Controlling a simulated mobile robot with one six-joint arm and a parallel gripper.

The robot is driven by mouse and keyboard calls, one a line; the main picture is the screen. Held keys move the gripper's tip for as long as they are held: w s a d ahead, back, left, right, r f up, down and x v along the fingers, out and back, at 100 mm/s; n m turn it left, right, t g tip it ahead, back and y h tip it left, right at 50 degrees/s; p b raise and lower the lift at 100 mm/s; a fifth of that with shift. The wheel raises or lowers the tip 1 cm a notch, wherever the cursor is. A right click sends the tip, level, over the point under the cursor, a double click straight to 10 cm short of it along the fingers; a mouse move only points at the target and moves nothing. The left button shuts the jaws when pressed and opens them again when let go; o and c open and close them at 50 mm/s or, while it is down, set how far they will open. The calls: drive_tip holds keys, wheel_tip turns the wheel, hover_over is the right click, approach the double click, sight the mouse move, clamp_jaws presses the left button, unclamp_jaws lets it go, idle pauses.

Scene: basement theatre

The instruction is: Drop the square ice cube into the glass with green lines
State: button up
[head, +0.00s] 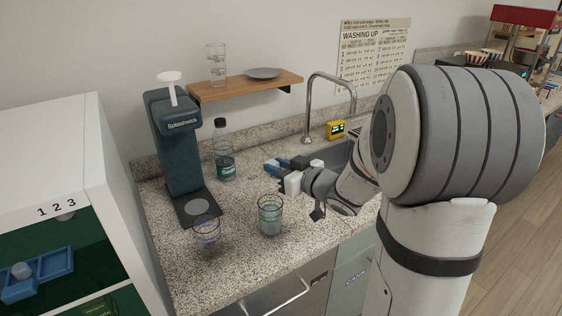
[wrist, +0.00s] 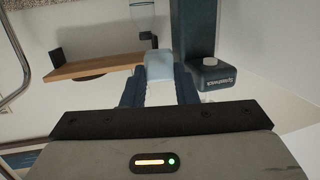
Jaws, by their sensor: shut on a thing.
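The ice cube (wrist: 159,66), pale blue and square-sided, is between the blue fingers of my gripper (head: 274,166) in the wrist view. My gripper is shut on it. In the head view the cube cannot be made out clearly among the fingers. The glass with green lines (head: 270,216) stands upright on the counter, with something pale blue inside. A second glass (head: 207,232) with purplish-blue lines stands to its left. My gripper is above counter height, behind the green-lined glass and slightly right of it in the head view, apart from it.
A dark teal drinks machine (head: 178,145) and a bottle (head: 224,155) stand at the back of the granite counter (head: 185,268). A wooden shelf (head: 245,86) holds a clear glass (head: 216,65) and a plate (head: 263,73). A tap (head: 310,100) and sink are behind my arm.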

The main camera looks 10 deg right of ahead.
drive_tip(key=f+b, duration=0.2)
drive_tip(key=f, duration=0.1)
drive_tip(key=f+b, duration=0.2)
drive_tip(key=shift+w+d+f, duration=0.1)
drive_tip(key=shift+d+f, duration=0.05)
drive_tip(key=shift+d, duration=0.1)
drive_tip(key=o, duration=1)
drive_tip(key=v, duration=0.8)
drive_tip(key=shift+a, duration=0.15)
drive_tip(key=shift+h, duration=0.3)
